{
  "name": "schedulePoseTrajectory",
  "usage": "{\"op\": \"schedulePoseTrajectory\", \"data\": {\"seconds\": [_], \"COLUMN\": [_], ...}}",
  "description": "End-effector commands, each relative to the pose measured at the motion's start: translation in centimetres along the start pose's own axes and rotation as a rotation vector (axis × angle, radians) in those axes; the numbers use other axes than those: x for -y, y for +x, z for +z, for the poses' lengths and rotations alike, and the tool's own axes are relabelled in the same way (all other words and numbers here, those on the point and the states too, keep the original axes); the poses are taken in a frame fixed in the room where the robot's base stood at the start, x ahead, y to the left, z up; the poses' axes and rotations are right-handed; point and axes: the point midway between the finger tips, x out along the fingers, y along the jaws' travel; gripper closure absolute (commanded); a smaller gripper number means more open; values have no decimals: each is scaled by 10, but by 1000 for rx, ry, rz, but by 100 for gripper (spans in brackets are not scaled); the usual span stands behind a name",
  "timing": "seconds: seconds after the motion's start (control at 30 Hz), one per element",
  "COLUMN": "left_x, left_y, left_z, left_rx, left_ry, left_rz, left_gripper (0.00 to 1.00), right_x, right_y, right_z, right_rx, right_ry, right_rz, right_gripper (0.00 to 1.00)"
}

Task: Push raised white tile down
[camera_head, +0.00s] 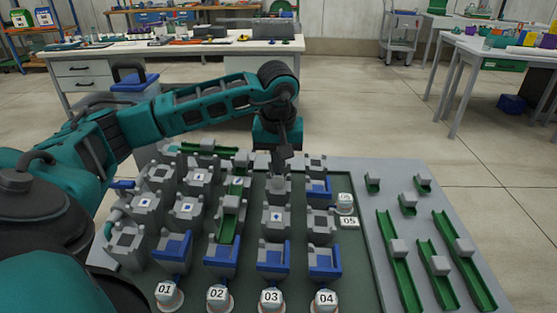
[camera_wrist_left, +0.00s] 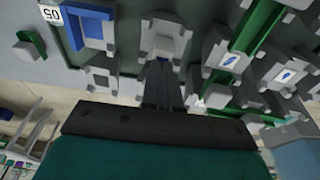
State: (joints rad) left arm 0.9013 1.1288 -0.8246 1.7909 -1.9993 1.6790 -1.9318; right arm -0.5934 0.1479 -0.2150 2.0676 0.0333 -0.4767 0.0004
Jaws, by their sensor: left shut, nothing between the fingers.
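My left gripper (camera_head: 281,158) is shut and empty, pointing down over the back middle of the grey board. Its dark fingers also show in the left wrist view (camera_wrist_left: 160,72), close together. A pale grey-white block (camera_head: 278,187) is right at the fingertips; it also shows in the left wrist view (camera_wrist_left: 163,38). It seems to be the raised tile, but I cannot tell its height for sure. Whether the fingertips touch it is unclear, and they hide part of its near side in the left wrist view. My right gripper is not in view.
Grey blocks with blue tiles (camera_head: 273,257) and green channels (camera_head: 229,229) crowd around the gripper. Numbered white pieces (camera_head: 271,298) line the board's front edge. Loose green rails (camera_head: 395,268) lie on the right panel. A workbench (camera_head: 180,48) stands behind, with clear floor between.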

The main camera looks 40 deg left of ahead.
Motion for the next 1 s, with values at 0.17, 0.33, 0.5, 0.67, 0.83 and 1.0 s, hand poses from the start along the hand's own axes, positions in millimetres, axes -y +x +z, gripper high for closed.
{"op": "schedulePoseTrajectory", "data": {"seconds": [0.17, 0.33, 0.5, 0.67, 0.83, 1.0], "left_x": [0, 0, 0, 0, 0, 1], "left_y": [7, 12, 17, 22, 27, 32], "left_z": [1, 2, 3, 4, 5, 6], "left_rx": [0, 0, 0, 0, 0, 0], "left_ry": [-1, -1, -1, -1, -1, -1], "left_rz": [-1, -1, -1, -1, -1, -2], "left_gripper": [100, 100, 100, 100, 100, 100], "right_x": [0, -1, -1, -2, -2, -2], "right_y": [3, 5, 6, 8, 10, 12], "right_z": [4, 7, 10, 13, 16, 18], "right_rx": [0, 0, 1, 1, 0, 0], "right_ry": [-1, -2, -6, -7, -7, -7], "right_rz": [0, 0, 0, 0, 0, 0], "right_gripper": [57, 57, 57, 57, 57, 57]}}
